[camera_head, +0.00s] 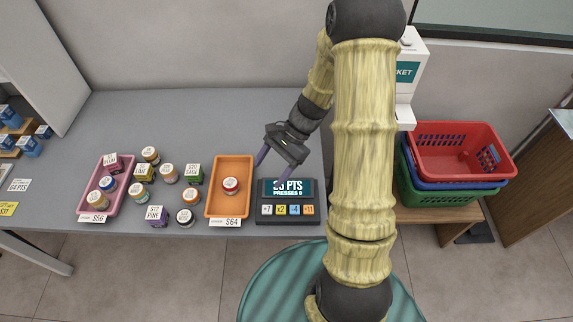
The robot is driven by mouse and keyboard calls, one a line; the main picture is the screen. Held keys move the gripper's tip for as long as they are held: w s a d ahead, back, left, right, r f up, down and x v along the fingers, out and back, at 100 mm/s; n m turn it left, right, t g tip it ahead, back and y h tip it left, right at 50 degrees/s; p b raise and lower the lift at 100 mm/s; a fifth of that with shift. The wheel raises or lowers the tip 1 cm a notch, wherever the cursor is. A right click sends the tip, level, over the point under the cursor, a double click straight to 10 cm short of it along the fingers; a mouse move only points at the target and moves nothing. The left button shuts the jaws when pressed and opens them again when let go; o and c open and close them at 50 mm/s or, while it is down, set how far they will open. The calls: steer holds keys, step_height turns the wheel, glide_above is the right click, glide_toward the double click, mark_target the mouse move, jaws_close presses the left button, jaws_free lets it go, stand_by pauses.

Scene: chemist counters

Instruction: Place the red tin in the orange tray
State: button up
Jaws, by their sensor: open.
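The orange tray (234,167) lies on the grey counter, left of the dark keypad device. A small round tin with a red side and a pale lid (230,186) sits inside the tray, near its middle. My gripper (269,166) is open and empty, above the right side of the tray and the keypad's left edge, apart from the tin. Its fingers are spread and point down.
A pink tray (90,189) with several jars stands at the left. Several jars and boxes, including a purple box (157,216), stand between the trays. The keypad device (287,214) is right of the orange tray. Stacked baskets (455,150) stand farther right. The counter behind the trays is clear.

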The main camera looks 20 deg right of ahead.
steer(key=s+d+r+n+t+h, duration=0.2)
steer(key=s+r+n+t+h, duration=0.2)
steer(key=s+r+n+h, duration=0.3)
step_height(320, 180, up, 3)
steer(key=s+n, duration=0.1)
steer(key=n, duration=0.4)
steer(key=shift+f+t, duration=0.2)
steer(key=shift+t, duration=0.2)
